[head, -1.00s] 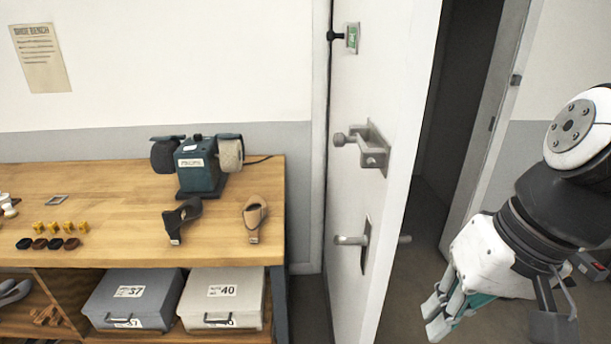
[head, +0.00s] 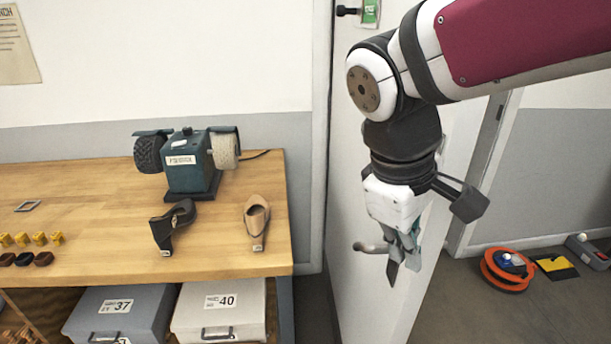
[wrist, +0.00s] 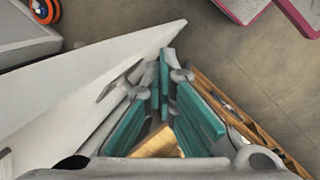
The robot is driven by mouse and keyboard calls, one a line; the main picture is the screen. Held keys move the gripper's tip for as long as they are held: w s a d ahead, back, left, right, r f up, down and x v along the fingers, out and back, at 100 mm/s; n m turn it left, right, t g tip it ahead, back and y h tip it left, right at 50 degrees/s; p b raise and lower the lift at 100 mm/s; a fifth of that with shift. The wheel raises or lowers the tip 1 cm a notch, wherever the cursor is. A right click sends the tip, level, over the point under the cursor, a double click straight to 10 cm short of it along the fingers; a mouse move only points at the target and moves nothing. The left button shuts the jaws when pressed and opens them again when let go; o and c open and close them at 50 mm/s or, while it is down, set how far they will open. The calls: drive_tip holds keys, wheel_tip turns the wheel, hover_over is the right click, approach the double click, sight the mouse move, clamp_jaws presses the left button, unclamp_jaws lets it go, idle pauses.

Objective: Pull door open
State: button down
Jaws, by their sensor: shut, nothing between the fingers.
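The white door (head: 345,200) stands ajar in the middle of the head view. Its lever handle (head: 370,248) shows just left of my fingers. My gripper (head: 400,268) points down in front of the door in this view, shut and empty. My arm hides much of the door's upper part, including the latch. In the wrist view, the door (wrist: 70,100) slants across the left side. The teal-padded fingers (wrist: 165,62) meet at their tips beside it. I cannot tell whether they touch the door or handle.
A wooden workbench (head: 90,240) stands left of the door, with a grinder (head: 190,165) and two shoes on it. Labelled boxes (head: 222,310) sit below. An orange cable reel (head: 508,268) lies on the floor at right. Floor between it and the door is clear.

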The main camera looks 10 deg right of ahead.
drive_tip(key=w+a+f+n+g+h+b, duration=0.1)
drive_tip(key=w+a+f+n+h+b, duration=0.2)
drive_tip(key=w+a+f+n, duration=0.3)
drive_tip(key=w+a+f+n+h+b, duration=0.3)
drive_tip(key=w+a+f+n, duration=0.1)
drive_tip(key=w+f, duration=0.4)
approach(383, 286)
wheel_tip(383, 286, down, 3)
drive_tip(key=d, duration=0.2)
drive_tip(key=shift+s+d+f+b, duration=0.15)
drive_tip(key=shift+d+b, duration=0.2)
drive_tip(key=shift+d, duration=0.2)
